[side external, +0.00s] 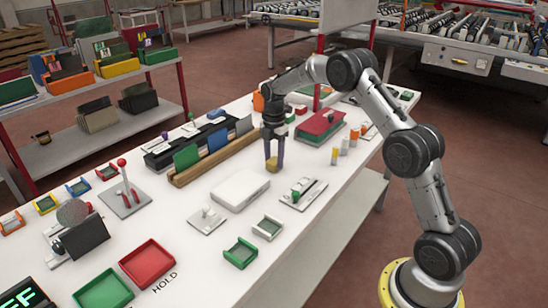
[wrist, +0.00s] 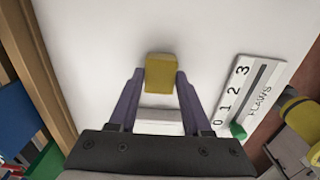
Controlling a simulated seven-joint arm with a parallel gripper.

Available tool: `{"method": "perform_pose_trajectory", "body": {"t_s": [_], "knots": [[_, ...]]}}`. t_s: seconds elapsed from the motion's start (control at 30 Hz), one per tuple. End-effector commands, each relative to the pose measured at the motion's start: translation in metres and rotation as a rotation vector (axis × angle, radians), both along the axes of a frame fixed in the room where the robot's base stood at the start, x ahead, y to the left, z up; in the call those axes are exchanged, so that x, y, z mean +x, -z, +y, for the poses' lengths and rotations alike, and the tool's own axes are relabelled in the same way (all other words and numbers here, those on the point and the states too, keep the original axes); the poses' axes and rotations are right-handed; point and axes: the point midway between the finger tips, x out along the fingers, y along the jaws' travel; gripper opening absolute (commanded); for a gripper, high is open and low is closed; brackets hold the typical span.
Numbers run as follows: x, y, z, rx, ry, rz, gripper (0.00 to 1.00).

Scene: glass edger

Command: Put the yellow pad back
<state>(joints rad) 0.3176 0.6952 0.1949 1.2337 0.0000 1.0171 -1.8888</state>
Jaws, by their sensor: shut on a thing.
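The yellow pad (wrist: 160,73) is a small block between the purple fingertips of my gripper (wrist: 159,86) in the wrist view. My gripper is shut on it. In the side view, my gripper (side external: 273,158) points down over the white table, and the pad (side external: 272,166) shows low between the fingers. It is at or close above the table top; I cannot tell whether it touches. A flat white box (side external: 240,190) lies just in front of it, partly seen between the fingers in the wrist view (wrist: 158,115).
A slider plate marked FLAWS (wrist: 248,95), with a green knob, is right of my gripper. Small yellow and orange cylinders (side external: 334,155) stand farther right. A wooden rack (side external: 215,160) with colored panels is on the left. Red (side external: 148,262) and green trays lie at the front.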

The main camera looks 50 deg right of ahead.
Motion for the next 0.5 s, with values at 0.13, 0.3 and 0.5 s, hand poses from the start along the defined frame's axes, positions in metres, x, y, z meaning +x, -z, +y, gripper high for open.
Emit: {"method": "perform_pose_trajectory", "body": {"t_s": [0.13,0.3,0.5], "knots": [[-0.0001,0.0021,0.0,0.0,0.0,0.0,0.61],[-0.0001,0.002,0.0,0.0,0.0,0.0,0.79],[-0.0001,0.0017,0.0,0.0,0.0,0.0,0.79]]}}
